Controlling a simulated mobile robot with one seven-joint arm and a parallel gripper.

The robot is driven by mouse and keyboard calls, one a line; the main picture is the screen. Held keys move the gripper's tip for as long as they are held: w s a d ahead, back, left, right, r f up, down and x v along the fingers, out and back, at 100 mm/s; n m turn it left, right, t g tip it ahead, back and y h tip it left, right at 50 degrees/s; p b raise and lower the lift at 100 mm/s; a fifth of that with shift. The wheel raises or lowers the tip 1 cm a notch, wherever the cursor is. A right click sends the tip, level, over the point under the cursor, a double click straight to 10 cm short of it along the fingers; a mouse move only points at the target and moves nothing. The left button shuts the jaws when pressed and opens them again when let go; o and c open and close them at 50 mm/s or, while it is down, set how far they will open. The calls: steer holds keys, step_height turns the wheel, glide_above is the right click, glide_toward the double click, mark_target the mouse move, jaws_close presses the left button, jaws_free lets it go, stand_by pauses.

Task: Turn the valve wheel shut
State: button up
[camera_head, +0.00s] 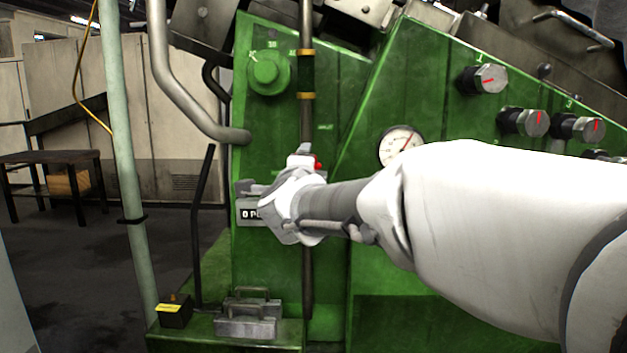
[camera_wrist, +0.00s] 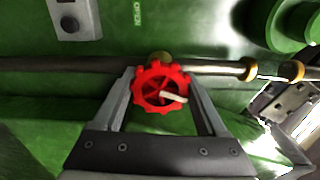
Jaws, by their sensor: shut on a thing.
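The red valve wheel (camera_wrist: 150,88) is a small hand wheel with a notched rim, and a pale strip lies across its right part in the wrist view. It sits at the pipe (camera_wrist: 90,64) on the green machine. My gripper (camera_wrist: 162,80) has one finger on each side of the wheel and is shut on its rim. In the head view my gripper (camera_head: 303,160) is in front of the pipe, and only a small red bit of the wheel (camera_head: 318,162) shows beside it. My arm hides the rest.
The green machine (camera_head: 285,130) carries a round gauge (camera_head: 401,146) and several knobs on the right. A bent grey pipe (camera_head: 180,95) and a black lever (camera_head: 201,220) stand left of my gripper. A metal block (camera_head: 247,317) lies on the machine's base ledge.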

steer(key=shift+m+b, duration=0.7)
steer(key=shift+m, duration=0.4)
steer(key=shift+r, duration=0.1)
steer(key=o, duration=1.3)
steer(key=shift+s, duration=0.15)
steer(key=s+p, duration=0.3)
steer(key=s, duration=1.4)
steer(key=shift+a+p, duration=0.3)
